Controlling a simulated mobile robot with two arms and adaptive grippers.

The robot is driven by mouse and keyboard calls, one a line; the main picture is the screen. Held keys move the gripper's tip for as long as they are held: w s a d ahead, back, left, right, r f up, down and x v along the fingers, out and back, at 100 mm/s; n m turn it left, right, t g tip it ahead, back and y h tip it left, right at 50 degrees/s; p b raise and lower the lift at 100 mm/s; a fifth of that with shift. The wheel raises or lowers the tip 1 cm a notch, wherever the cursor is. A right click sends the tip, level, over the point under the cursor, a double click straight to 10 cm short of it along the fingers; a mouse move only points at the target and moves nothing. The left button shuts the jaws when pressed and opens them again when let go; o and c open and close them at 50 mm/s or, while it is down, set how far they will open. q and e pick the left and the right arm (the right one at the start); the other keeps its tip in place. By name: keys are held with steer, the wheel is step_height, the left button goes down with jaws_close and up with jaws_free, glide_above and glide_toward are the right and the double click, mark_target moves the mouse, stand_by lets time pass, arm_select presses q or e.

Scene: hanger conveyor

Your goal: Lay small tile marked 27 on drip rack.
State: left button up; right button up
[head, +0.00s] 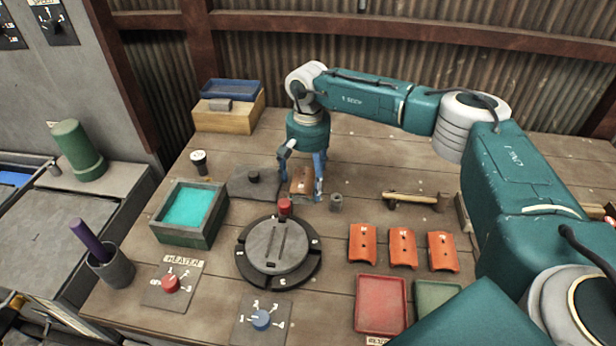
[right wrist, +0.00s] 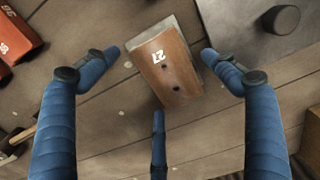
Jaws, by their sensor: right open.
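The small tile marked 27 (right wrist: 174,78) is brown, with a pale grey end and two dark holes, and lies on the wooden table. In the head view the tile (head: 302,182) shows between the fingers of my right gripper (head: 302,189). The right gripper points down and is open. In the right wrist view its blue fingers (right wrist: 160,66) stand on both sides of the tile and below it, apart from it. I cannot make out the drip rack for sure; my right arm hides part of the table's right side. My left gripper is not in view.
A round turntable (head: 251,262) stands in front. Three orange tiles (head: 402,248), a hammer (head: 412,199) and a turquoise-filled tank (head: 162,236) stand around.

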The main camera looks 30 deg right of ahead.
mark_target(308, 181)
step_height(308, 181, up, 12)
stand_by(0.6)
stand_by(0.4)
